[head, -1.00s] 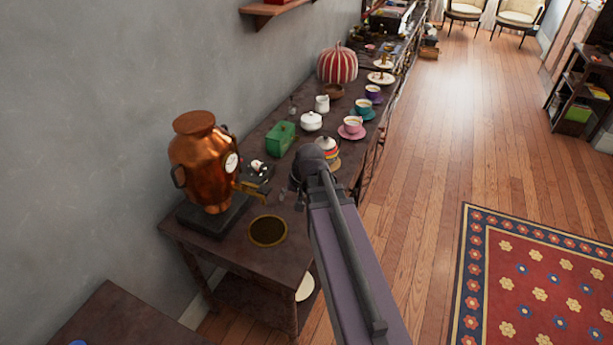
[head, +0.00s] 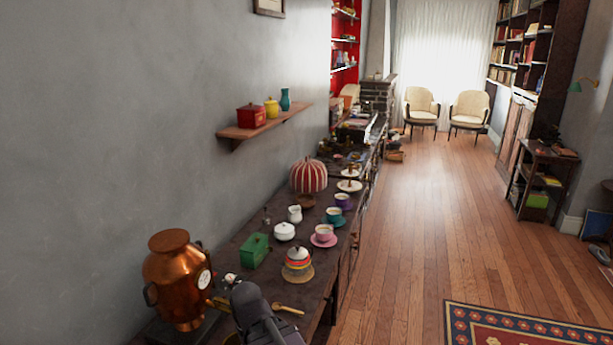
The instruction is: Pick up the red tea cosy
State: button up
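The tea cosy (head: 309,175) is domed, with red and white stripes. It stands upright toward the back of the long dark table (head: 262,231), against the grey wall. My arm comes in at the bottom of the head view, over the near end of the table. Its dark end (head: 262,318) is well short of the cosy and apart from it. The fingers of my gripper cannot be made out, so whether it is open or shut does not show.
A copper urn (head: 177,280) stands at the near left. A green box (head: 254,250), white sugar bowl (head: 284,232), striped pot (head: 298,262), and cups on saucers, including a pink cup (head: 323,234), lie between. A wall shelf (head: 265,121) juts out above.

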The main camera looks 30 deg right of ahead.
aim_at(305, 175)
jog(key=u, duration=1.5)
jog(key=k, duration=0.1)
jog(key=z, duration=3.4)
jog(key=i, duration=2.9)
